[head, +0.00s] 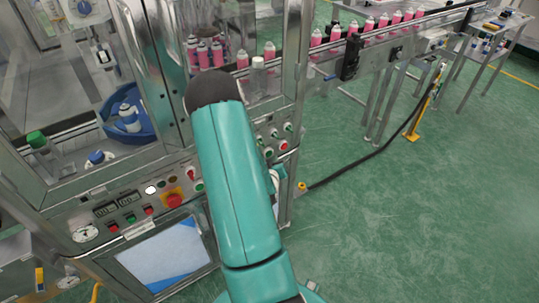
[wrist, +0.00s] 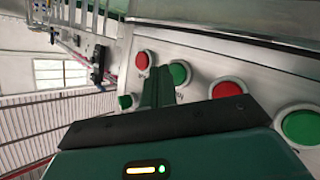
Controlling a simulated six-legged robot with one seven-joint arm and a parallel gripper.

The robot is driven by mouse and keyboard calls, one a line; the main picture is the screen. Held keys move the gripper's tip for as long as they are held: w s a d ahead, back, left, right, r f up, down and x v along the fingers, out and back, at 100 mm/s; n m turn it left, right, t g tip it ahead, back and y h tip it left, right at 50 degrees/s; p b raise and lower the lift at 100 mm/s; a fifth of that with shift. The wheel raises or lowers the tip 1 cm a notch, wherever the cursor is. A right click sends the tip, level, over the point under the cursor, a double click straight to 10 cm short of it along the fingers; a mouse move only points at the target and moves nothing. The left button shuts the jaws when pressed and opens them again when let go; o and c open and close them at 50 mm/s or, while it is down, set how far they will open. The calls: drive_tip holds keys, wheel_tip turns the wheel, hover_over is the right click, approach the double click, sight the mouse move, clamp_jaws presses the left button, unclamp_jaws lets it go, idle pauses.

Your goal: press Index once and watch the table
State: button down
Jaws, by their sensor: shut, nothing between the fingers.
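In the wrist view my gripper (wrist: 160,82) is shut and empty, its fingers pointing at the button panel (wrist: 205,68). A green button (wrist: 180,73) shows just right of the fingertips, and a red one (wrist: 142,61) just left and above. Whether the fingers touch a button I cannot tell. A red button (wrist: 228,90) and a large green one (wrist: 300,126) are further right. No label for Index is readable. In the head view my arm hides my gripper and part of the panel. Pink cans (head: 203,57) stand inside the machine; the table is not clearly distinguishable.
A blue bowl (head: 112,128) with white-and-blue parts sits behind the machine's glass. A red emergency button (head: 173,201) and a screen (head: 165,255) are on the front. A conveyor (head: 385,42) carries pink cans to the right. A black cable (head: 372,158) crosses the otherwise open green floor.

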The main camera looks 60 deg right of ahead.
drive_tip(key=shift+w, duration=0.1)
idle(0.3)
drive_tip(key=shift+w+d, duration=0.2)
drive_tip(key=shift+w, duration=0.1)
drive_tip(key=shift+w+d, duration=0.2)
drive_tip(key=shift+w, duration=0.15)
idle(0.9)
drive_tip(key=shift+s, duration=0.1)
drive_tip(key=shift+s+a, duration=0.4)
drive_tip(key=shift+s, duration=0.2)
drive_tip(key=s, duration=0.1)
drive_tip(key=s+a, duration=0.1)
drive_tip(key=s, duration=0.1)
drive_tip(key=s+a, duration=0.1)
drive_tip(key=shift+s+a, duration=0.15)
drive_tip(key=shift+s, duration=0.1)
idle(1.2)
